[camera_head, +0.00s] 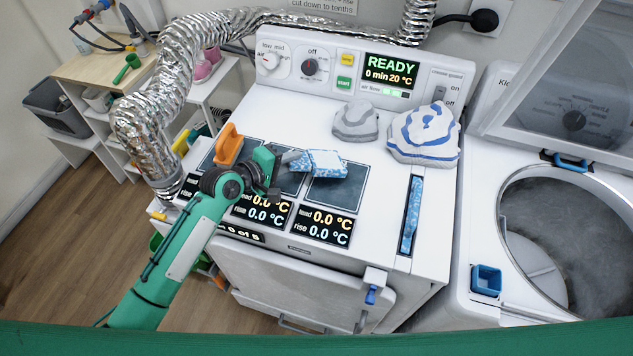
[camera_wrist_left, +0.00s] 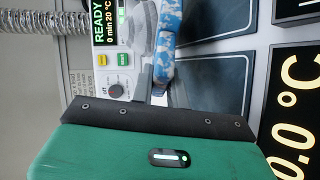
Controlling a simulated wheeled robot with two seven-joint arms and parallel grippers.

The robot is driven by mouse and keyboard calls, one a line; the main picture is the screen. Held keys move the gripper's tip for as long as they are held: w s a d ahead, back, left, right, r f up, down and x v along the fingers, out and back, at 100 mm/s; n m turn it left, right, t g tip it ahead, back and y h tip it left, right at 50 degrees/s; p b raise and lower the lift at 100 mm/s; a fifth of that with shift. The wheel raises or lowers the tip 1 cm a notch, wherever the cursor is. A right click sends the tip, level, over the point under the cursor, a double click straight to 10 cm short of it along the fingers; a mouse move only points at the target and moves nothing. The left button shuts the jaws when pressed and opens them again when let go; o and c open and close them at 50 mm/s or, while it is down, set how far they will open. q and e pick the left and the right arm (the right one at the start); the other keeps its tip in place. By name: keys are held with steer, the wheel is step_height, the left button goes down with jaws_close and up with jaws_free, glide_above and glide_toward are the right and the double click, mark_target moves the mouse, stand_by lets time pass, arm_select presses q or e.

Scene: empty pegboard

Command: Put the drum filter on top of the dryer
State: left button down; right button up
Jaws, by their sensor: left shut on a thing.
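My left gripper (camera_head: 284,160) is shut on a blue and white speckled piece, which looks like the drum filter (camera_head: 323,163). It is over the middle and right dark pads on top of the white dryer (camera_head: 345,262); whether it touches them is unclear. My right gripper is not in view.
An orange piece (camera_head: 228,144) stands on the left pad. Folded cloths (camera_head: 424,136) lie at the back right. A blue speckled strip (camera_head: 411,215) fills a slot on the right. A silver hose (camera_head: 146,128) rises at the left. An open washer (camera_head: 480,245) stands at right.

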arm_select(q)
steer(key=shift+f, duration=0.4)
steer(key=c, duration=1.5)
jaws_free()
steer(key=shift+c, duration=0.2)
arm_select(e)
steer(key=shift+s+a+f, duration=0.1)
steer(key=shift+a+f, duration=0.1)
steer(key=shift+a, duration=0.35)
